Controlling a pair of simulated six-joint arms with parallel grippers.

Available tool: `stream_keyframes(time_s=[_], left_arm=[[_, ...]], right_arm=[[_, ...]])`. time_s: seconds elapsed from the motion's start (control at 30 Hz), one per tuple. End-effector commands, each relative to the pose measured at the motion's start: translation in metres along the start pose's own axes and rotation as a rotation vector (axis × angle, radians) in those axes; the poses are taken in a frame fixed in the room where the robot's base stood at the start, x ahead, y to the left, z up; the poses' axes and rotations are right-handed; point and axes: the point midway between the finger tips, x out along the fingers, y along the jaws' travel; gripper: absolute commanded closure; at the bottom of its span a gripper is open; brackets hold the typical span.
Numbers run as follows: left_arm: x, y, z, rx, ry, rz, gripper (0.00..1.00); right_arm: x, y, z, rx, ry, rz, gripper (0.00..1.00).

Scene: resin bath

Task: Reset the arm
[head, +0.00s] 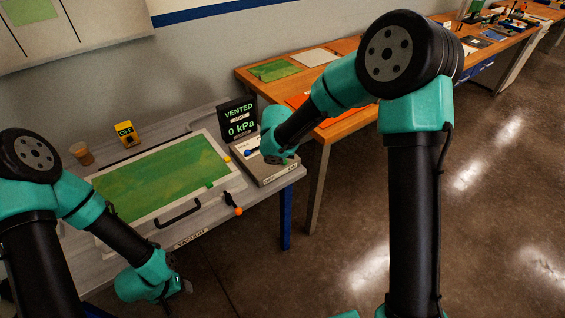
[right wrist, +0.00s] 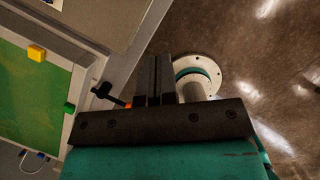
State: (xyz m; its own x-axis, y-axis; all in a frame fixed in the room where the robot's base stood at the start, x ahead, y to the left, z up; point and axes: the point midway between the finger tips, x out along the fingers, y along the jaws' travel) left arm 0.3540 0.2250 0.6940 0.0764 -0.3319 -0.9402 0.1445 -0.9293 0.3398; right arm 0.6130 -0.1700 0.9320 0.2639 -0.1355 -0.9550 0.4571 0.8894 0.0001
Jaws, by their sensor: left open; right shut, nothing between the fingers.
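My left arm comes in from the left in the head view. Its gripper (head: 182,288) hangs low in front of the bench's front edge, open and with no object seen in it. My right arm reaches from the right over a grey control box (head: 283,174). In the head view its wrist hides its fingers. In the right wrist view the right gripper (right wrist: 155,78) has its two dark fingers together with nothing between them. An orange-tipped black lever (right wrist: 110,95) appears beside the fingertips; I cannot tell whether they touch.
A bath with a green panel (head: 165,178) and black front handle (head: 178,213) lies on the grey bench. The display (head: 238,119) reads "VENTED" and "0 kPa". A yellow "OFF" box (head: 126,133) and brown cup (head: 82,153) stand behind. A wooden table (head: 338,128) is beyond; the floor is clear.

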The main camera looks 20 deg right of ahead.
Motion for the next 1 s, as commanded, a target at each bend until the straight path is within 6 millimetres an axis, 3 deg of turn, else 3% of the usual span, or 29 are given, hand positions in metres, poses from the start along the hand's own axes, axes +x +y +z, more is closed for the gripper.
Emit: stream_keyframes(time_s=[0.2,0.7,0.87,1.0], left_arm=[[0.0,0.0,0.0,0.0,0.0,0.0,0.54],[0.0,0.0,0.0,0.0,0.0,0.0,0.54],[0.0,0.0,0.0,0.0,0.0,0.0,0.54],[0.0,0.0,0.0,0.0,0.0,0.0,0.54]], right_arm=[[-0.016,0.0,0.0,0.0,0.0,0.001,1.0],[-0.015,-0.001,-0.001,0.006,0.004,0.001,1.0],[0.004,-0.008,-0.017,0.121,0.071,0.011,1.0],[0.041,-0.025,-0.055,0.406,0.216,0.02,1.0]])
